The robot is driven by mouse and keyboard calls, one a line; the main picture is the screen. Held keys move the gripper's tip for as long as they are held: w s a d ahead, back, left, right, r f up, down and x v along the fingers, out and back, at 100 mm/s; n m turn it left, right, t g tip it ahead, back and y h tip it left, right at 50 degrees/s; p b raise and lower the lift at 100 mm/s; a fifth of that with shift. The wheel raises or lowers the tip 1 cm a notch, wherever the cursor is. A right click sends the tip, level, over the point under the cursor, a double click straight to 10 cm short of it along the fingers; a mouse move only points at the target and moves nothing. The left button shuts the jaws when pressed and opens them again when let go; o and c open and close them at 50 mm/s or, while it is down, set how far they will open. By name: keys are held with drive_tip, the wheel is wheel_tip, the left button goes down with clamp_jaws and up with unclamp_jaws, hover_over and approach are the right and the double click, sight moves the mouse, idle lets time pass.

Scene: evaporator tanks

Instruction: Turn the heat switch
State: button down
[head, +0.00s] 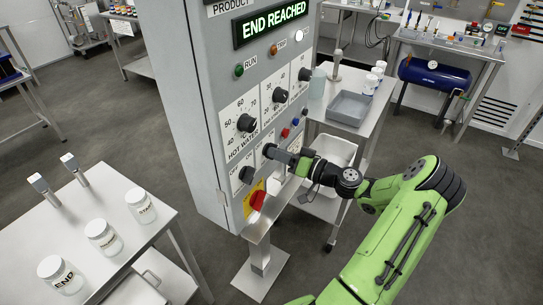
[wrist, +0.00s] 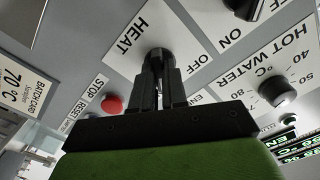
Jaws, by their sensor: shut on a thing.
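The heat switch is a black rotary knob (wrist: 158,57) on a white plate marked HEAT and OFF in the wrist view. My gripper (wrist: 160,72) is shut on this knob, with one black finger on each side of it. The fingers hide most of the knob and part of the plate, so I cannot tell which position it points to. In the head view my gripper (head: 272,151) reaches the lower part of the grey control cabinet (head: 185,90) from the right and covers the switch.
A red emergency knob (head: 257,199) on yellow sits just below my gripper. The hot water dial (head: 246,123) is above, and another black switch (head: 246,175) is to the left. A table with labelled jars (head: 103,236) stands at the left. The display (head: 270,22) reads END REACHED.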

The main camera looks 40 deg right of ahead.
drive_tip(key=shift+f, duration=0.1)
idle(0.3)
drive_tip(key=n+b, duration=0.2)
drive_tip(key=b, duration=0.1)
idle(0.4)
drive_tip(key=n+b, duration=0.2)
drive_tip(key=b, duration=0.1)
drive_tip(key=shift+b, duration=0.3)
